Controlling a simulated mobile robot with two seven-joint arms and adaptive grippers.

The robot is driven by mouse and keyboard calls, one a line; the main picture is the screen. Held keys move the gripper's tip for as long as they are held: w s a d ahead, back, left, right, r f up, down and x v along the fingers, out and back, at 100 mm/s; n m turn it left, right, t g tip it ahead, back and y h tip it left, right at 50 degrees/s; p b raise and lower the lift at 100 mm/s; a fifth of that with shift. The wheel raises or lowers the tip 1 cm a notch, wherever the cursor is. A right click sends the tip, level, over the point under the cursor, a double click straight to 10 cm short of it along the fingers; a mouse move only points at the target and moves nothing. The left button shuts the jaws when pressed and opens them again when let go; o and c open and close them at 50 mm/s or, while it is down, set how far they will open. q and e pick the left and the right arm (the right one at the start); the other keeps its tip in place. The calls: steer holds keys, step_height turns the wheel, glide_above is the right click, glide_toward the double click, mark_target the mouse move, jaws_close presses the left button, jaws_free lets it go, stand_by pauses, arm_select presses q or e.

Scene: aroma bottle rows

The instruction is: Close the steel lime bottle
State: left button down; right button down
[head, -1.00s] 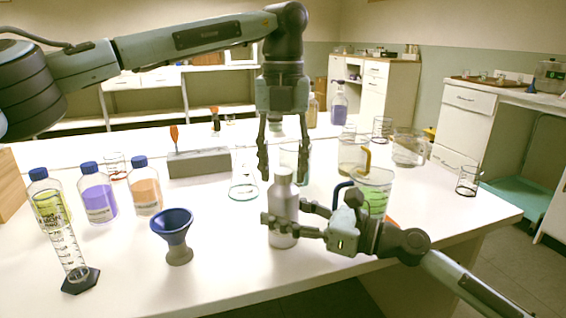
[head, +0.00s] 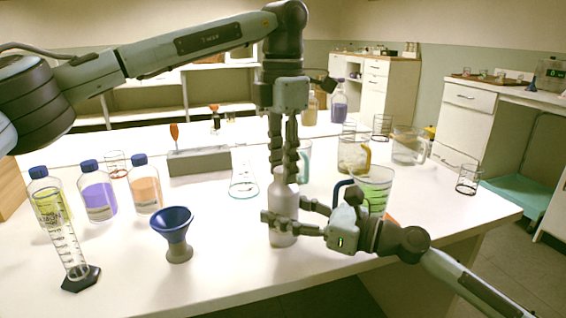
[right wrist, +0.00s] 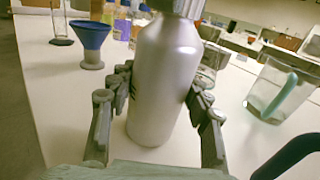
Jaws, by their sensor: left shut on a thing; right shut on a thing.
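The steel bottle (head: 284,203) stands upright near the table's front edge, a plain silver-grey cylinder. It fills the middle of the right wrist view (right wrist: 163,80), where dark print shows on its left side. My right gripper (head: 289,211) is shut around the bottle's body from the right. My left gripper (head: 284,170) points straight down at the bottle's top, with its fingers shut on the cap. The grey ribbed cap (right wrist: 188,7) shows at the top edge of the right wrist view, cut off by the frame. In the head view the fingers mostly hide it.
A blue funnel (head: 173,222) on a stand is left of the bottle. Blue-capped bottles (head: 98,195) and a measuring cylinder (head: 66,245) are further left. A flask (head: 244,180) stands behind. A green-filled beaker (head: 375,190) is close behind my right gripper. The front table strip is clear.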

arm_select(q)
steer(key=c, duration=1.2)
jaws_free()
steer(key=shift+o, duration=0.2)
steer(key=shift+r, duration=0.1)
steer(key=shift+r, duration=2.2)
steer(key=shift+c, duration=0.2)
steer(key=r+n, duration=0.1)
steer(key=n, duration=0.2)
steer(key=shift+r, duration=0.35)
steer(key=r+n, duration=0.1)
steer(key=n, duration=0.2)
steer(key=shift+r+n, duration=0.4)
